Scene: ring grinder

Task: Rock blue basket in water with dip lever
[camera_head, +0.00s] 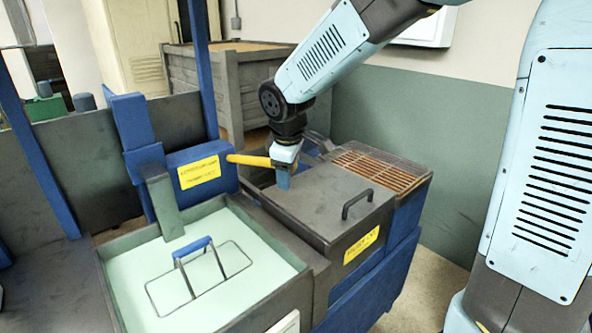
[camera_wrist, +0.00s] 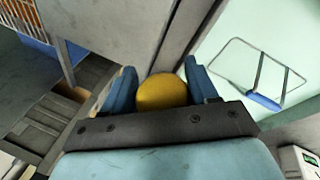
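The dip lever (camera_head: 250,160) is a yellow bar that sticks out to the right from a blue housing. My gripper (camera_head: 285,178) is at its free end, pointing down above the dark lid beside the tank. In the wrist view the yellow lever end (camera_wrist: 162,92) fills the gap between the two blue fingers of my gripper, which look closed against its sides. The blue-handled wire basket (camera_head: 195,245) sits in the pale green water (camera_head: 225,282), and its handle stands above the surface. It also shows at the upper right of the wrist view (camera_wrist: 263,100).
The dark lid (camera_head: 320,205) with a black handle (camera_head: 357,203) lies under my gripper. A brown grate (camera_head: 385,165) is behind it. Blue posts and the blue housing (camera_head: 205,172) with a yellow label stand left of the lever. A grey crate (camera_head: 225,85) is at the back.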

